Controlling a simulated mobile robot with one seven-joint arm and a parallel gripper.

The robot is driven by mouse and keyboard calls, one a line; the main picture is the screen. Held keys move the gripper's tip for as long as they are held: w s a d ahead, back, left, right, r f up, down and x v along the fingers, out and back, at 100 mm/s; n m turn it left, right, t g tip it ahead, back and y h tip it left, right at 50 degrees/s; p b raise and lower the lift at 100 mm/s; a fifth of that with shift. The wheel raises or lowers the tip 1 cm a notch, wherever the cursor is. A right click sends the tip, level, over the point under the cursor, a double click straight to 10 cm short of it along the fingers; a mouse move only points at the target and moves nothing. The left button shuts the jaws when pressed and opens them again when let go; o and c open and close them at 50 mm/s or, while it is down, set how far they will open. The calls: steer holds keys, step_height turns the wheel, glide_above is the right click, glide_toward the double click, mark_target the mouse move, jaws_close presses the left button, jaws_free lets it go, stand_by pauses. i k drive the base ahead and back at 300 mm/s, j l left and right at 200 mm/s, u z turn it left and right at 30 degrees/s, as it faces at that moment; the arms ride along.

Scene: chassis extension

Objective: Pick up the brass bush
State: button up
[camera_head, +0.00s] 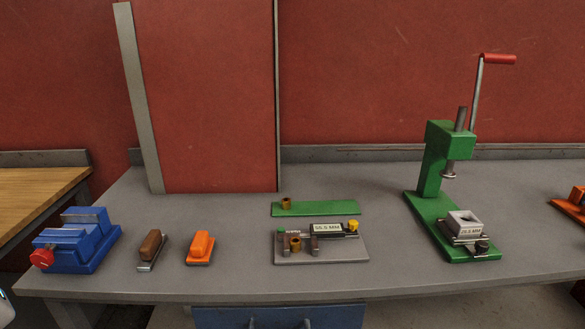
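A small brass bush (286,203) stands upright at the left end of a flat green mat (325,209) on the grey bench. A second brass-coloured cylinder (295,243) stands in a grey gauge fixture (345,255) just in front of the mat. The fixture carries a display that seems to read 55.5 MM, with a yellow knob at its right and a green button at its left. My gripper is not in view. A pale shape is cut off at the lower left corner; I cannot tell what it is.
A green arbor press (432,160) with a red-handled lever stands at the right. A blue vise (75,243), a brown-handled brush (151,248) and an orange block (200,247) sit at the left. A red panel (205,95) stands behind. Bench (385,195) is clear between mat and press.

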mark_target(295, 243)
steer(key=l+u, duration=0.9)
steer(key=k+l+u, duration=0.1)
steer(key=l, duration=0.35)
steer(key=k+l+u, duration=0.15)
steer(key=l, duration=0.8)
steer(key=k+l, duration=0.15)
steer(key=l, duration=0.35)
steer(key=i+l, duration=0.2)
steer(key=i, duration=0.2)
steer(key=i+l, duration=0.2)
steer(key=i, duration=0.25)
